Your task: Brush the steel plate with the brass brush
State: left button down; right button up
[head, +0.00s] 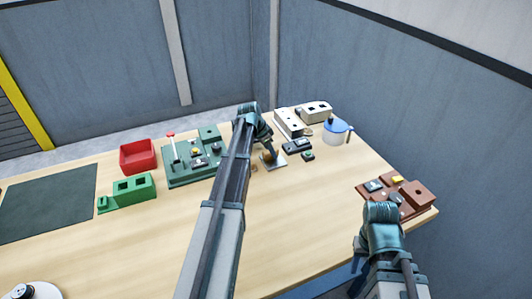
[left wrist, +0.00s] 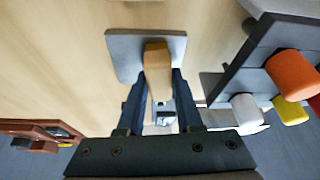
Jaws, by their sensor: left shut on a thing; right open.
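The steel plate (head: 279,162) is a small grey square lying on the table beyond my left arm, and it fills the upper middle of the left wrist view (left wrist: 124,46). The brass brush shows as a tan wooden handle (left wrist: 157,62) between the fingers of my left gripper (left wrist: 158,82), which is shut on it. The brush (head: 268,154) is over the plate; its bristles are hidden, so I cannot tell whether they touch. My right gripper (head: 381,207) is open beside the brown board at the right, its fingers mostly hidden by the wrist.
A green board with parts (head: 190,160), a red bin (head: 138,155) and a green block (head: 130,190) stand left. White blocks (head: 290,122) and a blue-lidded jug (head: 337,131) stand behind the plate. The brown board (head: 408,190) is near the right edge. The middle front is clear.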

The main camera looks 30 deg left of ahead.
pick_arm(q)
jog(key=shift+w+d, duration=0.2)
jog(key=shift+w+d, duration=1.1)
jog(key=shift+w, duration=0.25)
jog(key=shift+r, duration=0.1)
notch_tip(320, 180, up, 6)
jog(key=p, duration=0.6)
notch_tip(320, 180, up, 3)
jog(key=p, duration=0.3)
